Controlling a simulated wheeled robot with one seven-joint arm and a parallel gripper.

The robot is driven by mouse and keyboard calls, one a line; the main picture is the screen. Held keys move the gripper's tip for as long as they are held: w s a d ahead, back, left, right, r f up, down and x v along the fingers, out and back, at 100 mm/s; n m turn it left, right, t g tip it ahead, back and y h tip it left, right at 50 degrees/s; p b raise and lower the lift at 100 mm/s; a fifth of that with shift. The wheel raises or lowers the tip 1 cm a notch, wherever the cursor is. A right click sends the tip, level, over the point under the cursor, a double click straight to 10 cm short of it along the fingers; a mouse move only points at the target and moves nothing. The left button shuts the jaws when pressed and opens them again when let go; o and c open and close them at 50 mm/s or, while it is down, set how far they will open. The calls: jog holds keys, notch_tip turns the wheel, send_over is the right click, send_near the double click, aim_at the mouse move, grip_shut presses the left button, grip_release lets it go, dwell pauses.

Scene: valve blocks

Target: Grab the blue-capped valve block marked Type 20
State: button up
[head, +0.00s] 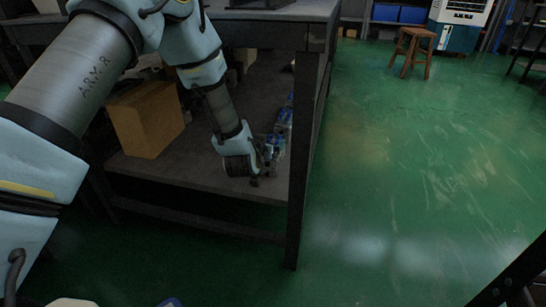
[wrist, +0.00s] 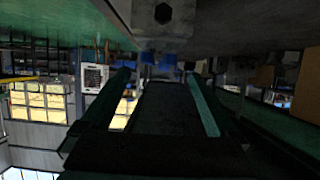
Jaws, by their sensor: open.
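Several blue-capped valve blocks (head: 286,117) stand in a row on the lower shelf, near the table's right front leg. My gripper (head: 264,170) reaches down to the near end of this row and partly hides the nearest block. In the wrist view, which looks upside down, a grey metal block (wrist: 162,32) with a dark hexagonal hole shows at the top centre. Blue caps (wrist: 168,60) show just below it in the picture. My gripper (wrist: 162,78) has its two fingers spread, with the block beyond their tips. No type marking is readable.
A cardboard box (head: 147,118) stands on the lower shelf (head: 200,172) to the left. Green floor (head: 420,170) is open to the right.

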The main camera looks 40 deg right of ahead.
aim_at(273, 140)
jog(key=b+x, duration=0.1)
jog(key=x, duration=0.1)
jog(key=b+x, duration=0.1)
jog(key=x, duration=0.2)
jog(key=shift+s+f, duration=0.2)
jog(key=shift+s, duration=0.05)
jog(key=shift+w+d+f, duration=0.1)
jog(key=shift+w+d, duration=0.15)
jog(key=shift+d, duration=0.1)
grip_shut()
dwell(0.3)
dwell(0.4)
